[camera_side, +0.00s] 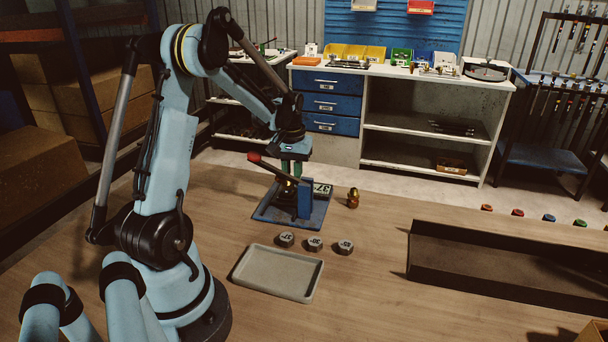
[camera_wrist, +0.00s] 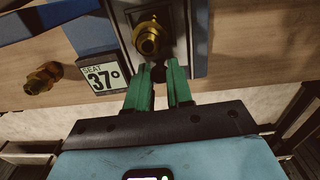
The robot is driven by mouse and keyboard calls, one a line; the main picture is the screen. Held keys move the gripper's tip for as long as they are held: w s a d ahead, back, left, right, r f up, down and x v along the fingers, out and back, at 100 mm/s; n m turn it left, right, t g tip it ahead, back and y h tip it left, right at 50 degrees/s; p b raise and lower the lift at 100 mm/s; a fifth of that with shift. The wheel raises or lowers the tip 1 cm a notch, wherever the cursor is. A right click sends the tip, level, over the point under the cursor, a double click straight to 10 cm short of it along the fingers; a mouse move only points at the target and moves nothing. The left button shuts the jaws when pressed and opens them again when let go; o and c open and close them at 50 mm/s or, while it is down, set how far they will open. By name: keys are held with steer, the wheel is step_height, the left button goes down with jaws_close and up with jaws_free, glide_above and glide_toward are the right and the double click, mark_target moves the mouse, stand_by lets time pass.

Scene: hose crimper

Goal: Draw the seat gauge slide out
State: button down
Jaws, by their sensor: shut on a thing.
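The blue crimper (camera_side: 306,200) stands on its blue base plate on the bench. My gripper (camera_side: 291,176) reaches down at its far side, and the crimper partly hides the fingertips. In the wrist view my green fingers (camera_wrist: 162,78) are shut on a small dark round knob (camera_wrist: 158,73), which I take to be the end of the seat gauge slide. The knob sits at the edge of a grey plate, close to a brass fitting (camera_wrist: 148,40). The rest of the slide is hidden. A sign reading SEAT 37° (camera_wrist: 100,77) stands beside the crimper, also in the side view (camera_side: 322,189).
A red-tipped lever (camera_side: 255,158) slants out left of the crimper. A loose brass fitting (camera_side: 353,197) stands to its right. Three numbered dies (camera_side: 315,243) and an empty grey tray (camera_side: 247,265) lie in front. A dark trough (camera_side: 440,272) is at the right.

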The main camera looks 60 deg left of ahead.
steer(key=shift+w+a, duration=0.95)
stand_by(0.4)
steer(key=shift+c, duration=1.4)
jaws_free()
steer(key=shift+r, duration=0.1)
step_height(320, 180, up, 9)
stand_by(0.3)
